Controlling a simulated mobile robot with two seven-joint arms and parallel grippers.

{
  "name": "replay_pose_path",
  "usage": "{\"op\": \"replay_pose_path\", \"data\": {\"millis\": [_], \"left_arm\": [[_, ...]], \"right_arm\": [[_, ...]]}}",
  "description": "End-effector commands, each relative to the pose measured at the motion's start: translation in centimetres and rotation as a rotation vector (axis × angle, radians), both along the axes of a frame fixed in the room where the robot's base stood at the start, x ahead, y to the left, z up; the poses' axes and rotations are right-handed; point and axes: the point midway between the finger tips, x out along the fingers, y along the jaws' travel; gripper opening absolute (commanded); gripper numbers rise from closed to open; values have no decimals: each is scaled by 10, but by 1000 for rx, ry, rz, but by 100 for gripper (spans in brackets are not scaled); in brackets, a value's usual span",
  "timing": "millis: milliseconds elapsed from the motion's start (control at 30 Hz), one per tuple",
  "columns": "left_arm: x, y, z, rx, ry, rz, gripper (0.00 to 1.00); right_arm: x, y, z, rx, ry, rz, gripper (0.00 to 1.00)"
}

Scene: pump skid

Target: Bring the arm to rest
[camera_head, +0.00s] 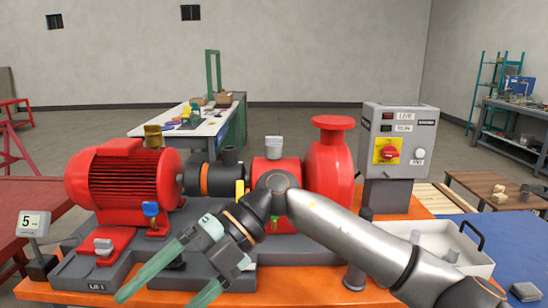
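My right arm comes in from the lower right and crosses in front of the pump skid. Its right gripper (156,299) points down and left over the skid's front edge. The two green fingers are spread apart with nothing seen between them; one tip reaches the bottom edge of the picture. My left gripper is not in view. The red motor (120,182) stands on the skid at left, and the red pump (331,165) stands behind my arm. The arm hides part of the pump's lower body and the skid.
A grey control box (399,131) with a red switch stands right of the pump. A white tray (471,262) with small grey parts lies at right, partly behind my arm. A small display reading 5 (34,224) is at left. A workbench (205,124) stands behind.

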Motion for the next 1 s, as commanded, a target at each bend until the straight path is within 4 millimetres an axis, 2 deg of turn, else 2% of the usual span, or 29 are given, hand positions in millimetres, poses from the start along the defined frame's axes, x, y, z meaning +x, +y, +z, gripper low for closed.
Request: {"op": "replay_pose_path", "data": {"millis": [133, 267, 400, 533, 667, 767, 800, 867, 900, 967, 1000], "left_arm": [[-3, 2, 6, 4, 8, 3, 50], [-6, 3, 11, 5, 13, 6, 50], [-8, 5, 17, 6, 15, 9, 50], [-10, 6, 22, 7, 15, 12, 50], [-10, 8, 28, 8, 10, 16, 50], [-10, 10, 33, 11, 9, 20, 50], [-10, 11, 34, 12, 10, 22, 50], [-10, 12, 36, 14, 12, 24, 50], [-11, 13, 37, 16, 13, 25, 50], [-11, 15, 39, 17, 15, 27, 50], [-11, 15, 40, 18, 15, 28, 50]], "right_arm": [[-5, 16, 19, 305, 219, -78, 80], [10, 15, 34, 538, 399, -212, 80], [41, -1, 37, 745, 587, -419, 80], [77, -29, 20, 883, 752, -658, 80], [108, -66, -19, 961, 904, -932, 80], [123, -99, -62, 977, 1013, -1160, 80], [127, -113, -82, 971, 1055, -1253, 80], [127, -135, -115, 950, 1114, -1395, 80], [125, -150, -137, 928, 1150, -1488, 80], [117, -172, -172, 880, 1202, -1631, 80], [108, -187, -196, 840, 1236, -1723, 80]]}}
